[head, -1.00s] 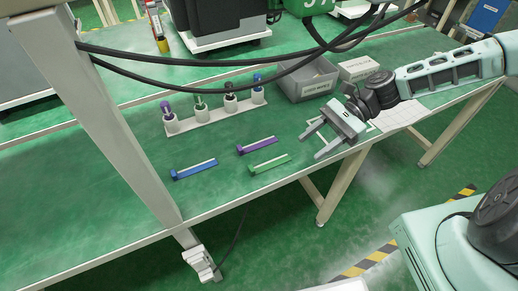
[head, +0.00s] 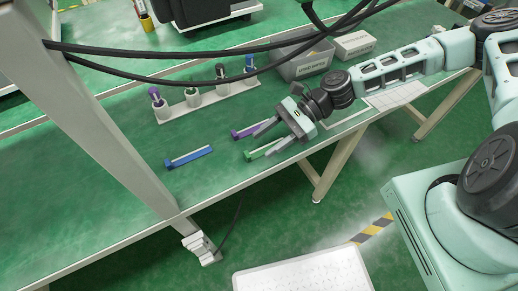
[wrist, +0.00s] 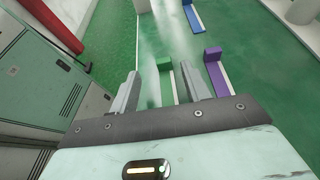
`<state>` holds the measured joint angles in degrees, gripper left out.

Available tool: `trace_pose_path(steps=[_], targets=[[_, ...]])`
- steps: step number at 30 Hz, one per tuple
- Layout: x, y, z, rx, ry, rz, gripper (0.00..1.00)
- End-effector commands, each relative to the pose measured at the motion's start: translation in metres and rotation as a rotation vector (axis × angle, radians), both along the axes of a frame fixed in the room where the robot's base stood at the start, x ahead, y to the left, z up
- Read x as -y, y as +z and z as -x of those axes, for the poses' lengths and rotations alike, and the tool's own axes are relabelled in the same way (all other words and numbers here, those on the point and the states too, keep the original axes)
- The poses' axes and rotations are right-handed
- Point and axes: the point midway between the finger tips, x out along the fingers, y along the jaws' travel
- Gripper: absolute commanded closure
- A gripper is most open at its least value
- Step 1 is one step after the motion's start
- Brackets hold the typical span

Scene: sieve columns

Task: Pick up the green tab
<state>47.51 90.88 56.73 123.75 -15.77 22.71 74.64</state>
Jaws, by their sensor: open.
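The green tab (head: 256,154) lies flat on the green table near its front edge, a thin bar with a pale strip along it. My gripper (head: 263,146) is open and hovers over it, partly hiding it and the purple tab (head: 238,134) just behind. In the wrist view the green tab's raised end (wrist: 164,63) shows between the two fingers (wrist: 159,70), closer to the right one. The fingers appear empty and not closed on it; their exact height above it is unclear.
The purple tab (wrist: 213,55) lies just right of the right finger in the wrist view. A blue tab (head: 188,157) lies farther left. Behind stand a white rack (head: 205,101) with several coloured tubes and a grey bin (head: 302,62). Black cables cross the head view.

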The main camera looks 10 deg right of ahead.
Motion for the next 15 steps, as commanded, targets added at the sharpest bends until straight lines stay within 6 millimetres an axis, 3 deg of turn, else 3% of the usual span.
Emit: trace_pose_path(steps=[15], targets=[[-0.049,-0.021,0.009,-0.001,0.0,-0.001,0.53]])
